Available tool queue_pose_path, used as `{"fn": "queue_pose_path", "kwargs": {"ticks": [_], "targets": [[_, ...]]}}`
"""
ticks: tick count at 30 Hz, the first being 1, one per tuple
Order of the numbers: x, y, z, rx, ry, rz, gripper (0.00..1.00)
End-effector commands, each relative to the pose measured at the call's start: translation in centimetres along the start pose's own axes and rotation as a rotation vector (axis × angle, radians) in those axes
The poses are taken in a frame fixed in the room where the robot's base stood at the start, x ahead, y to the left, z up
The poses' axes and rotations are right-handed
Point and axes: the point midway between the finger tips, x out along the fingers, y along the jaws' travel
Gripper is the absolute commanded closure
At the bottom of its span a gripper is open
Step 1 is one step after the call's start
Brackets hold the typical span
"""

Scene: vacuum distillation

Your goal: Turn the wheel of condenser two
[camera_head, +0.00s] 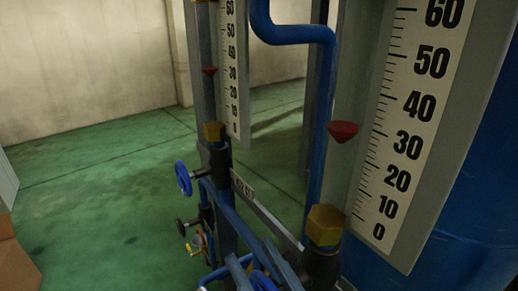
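Two blue hand wheels show in the head view. One wheel (183,178) is on the left, on a dark valve below the farther level gauge (235,70). The other wheel (262,281) is at the bottom edge, partly cut off and partly hidden by blue bars, below the nearer gauge (418,120). I cannot tell which wheel belongs to condenser two. My gripper is not in view.
Yellow hex fittings (325,225) and red pointers (343,131) sit by the gauges. A small black wheel (182,228) is low on the left. Blue pipes (291,34) and a large blue tank (470,225) crowd the right. Green floor (95,185) is open at left; a brown box (16,267) stands lower left.

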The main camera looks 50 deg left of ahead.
Motion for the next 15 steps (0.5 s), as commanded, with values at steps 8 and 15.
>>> {"fn": "queue_pose_path", "kwargs": {"ticks": [8, 15], "targets": [[-0.02, 0.01, 0.05, 0.000, -0.001, 0.000, 0.55], [-0.74, 0.08, 0.16, 0.000, -0.002, 0.003, 0.55]]}}
